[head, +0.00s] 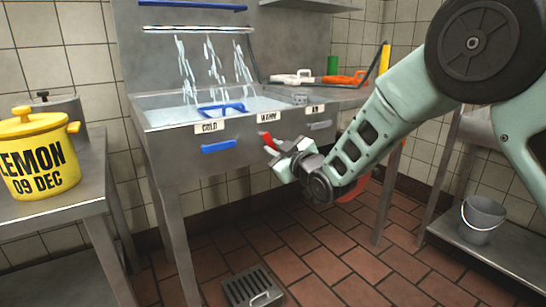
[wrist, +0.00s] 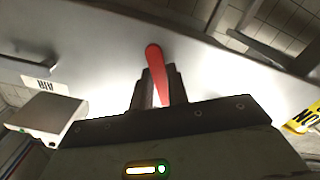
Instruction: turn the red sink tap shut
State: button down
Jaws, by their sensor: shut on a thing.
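The red tap handle (head: 266,141) is on the front of the steel sink (head: 178,165), below the WARM label (head: 268,117). My gripper (head: 273,149) is at the sink front, shut on the handle. In the wrist view the red handle (wrist: 155,62) stands between my two dark fingers (wrist: 160,86), its rounded end reaching beyond them. The handle's pivot is hidden. Several streams of water (head: 213,62) fall from the bar above into the sink.
A blue handle (head: 219,147) sits left of the red one, under the COLD label (head: 209,127). The AIR label (head: 315,109) is to the right. A yellow pot (head: 38,190) stands on the left table. A grey bucket (head: 483,219) stands on a low shelf at right.

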aim_at(274, 132)
jog(key=shift+w+d+r+n+b, duration=0.2)
jog(key=shift+r+n+b, duration=0.45)
jog(key=shift+n, duration=1.35)
jog(key=shift+w+d+r+n+b, duration=0.25)
jog(key=shift+n+b, duration=0.6)
jog(key=shift+n, duration=1.15)
jog(key=shift+w+d+r+n+b, duration=0.1)
jog(key=shift+d+r+n+b, duration=0.4)
jog(key=shift+n, duration=1.5)
jog(key=shift+a+r, duration=0.2)
jog(key=c, duration=1.4)
grip_release()
jog(key=shift+o, duration=0.2)
jog(key=shift+s+d, duration=0.1)
jog(key=shift+s, duration=0.05)
jog(key=p+v, duration=0.2)
jog(key=v, duration=1.5)
